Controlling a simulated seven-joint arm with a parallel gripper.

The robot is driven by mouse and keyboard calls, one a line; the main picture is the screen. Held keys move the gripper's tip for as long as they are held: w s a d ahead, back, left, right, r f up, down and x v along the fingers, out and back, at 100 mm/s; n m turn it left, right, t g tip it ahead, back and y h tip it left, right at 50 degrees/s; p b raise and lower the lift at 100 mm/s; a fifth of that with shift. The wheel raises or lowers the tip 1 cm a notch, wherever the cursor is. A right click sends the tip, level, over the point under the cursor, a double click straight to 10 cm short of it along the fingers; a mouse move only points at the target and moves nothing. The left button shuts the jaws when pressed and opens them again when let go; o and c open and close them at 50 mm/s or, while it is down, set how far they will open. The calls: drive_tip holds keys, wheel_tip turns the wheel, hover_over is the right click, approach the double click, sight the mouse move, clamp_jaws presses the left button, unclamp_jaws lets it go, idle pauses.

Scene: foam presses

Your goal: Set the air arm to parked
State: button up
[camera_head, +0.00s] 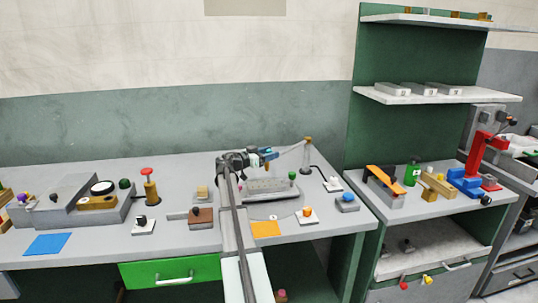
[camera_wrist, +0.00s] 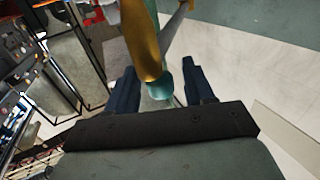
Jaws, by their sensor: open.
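The air arm (camera_head: 292,149) is a thin grey bar reaching left from an upright post (camera_head: 307,158) with an orange-brown top, at the back of the bench. My gripper (camera_head: 268,154) is at the bar's left end, above the bench. In the wrist view, a yellow-brown piece (camera_wrist: 141,40) and a teal end (camera_wrist: 159,85) show between the dark blue fingers of my gripper (camera_wrist: 161,88). The fingers are open, with gaps on both sides. I cannot tell whether either finger touches. A grey bar (camera_wrist: 177,22) runs up from there.
Below lies a grey tray (camera_head: 272,196) with a green knob (camera_head: 292,176) near it. An orange pad (camera_head: 266,229) and a button box with an orange knob (camera_head: 307,215) are in front. A red press (camera_head: 484,155) stands right. Shelves (camera_head: 440,94) rise behind.

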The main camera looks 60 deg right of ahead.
drive_tip(key=shift+c, duration=0.5)
clamp_jaws()
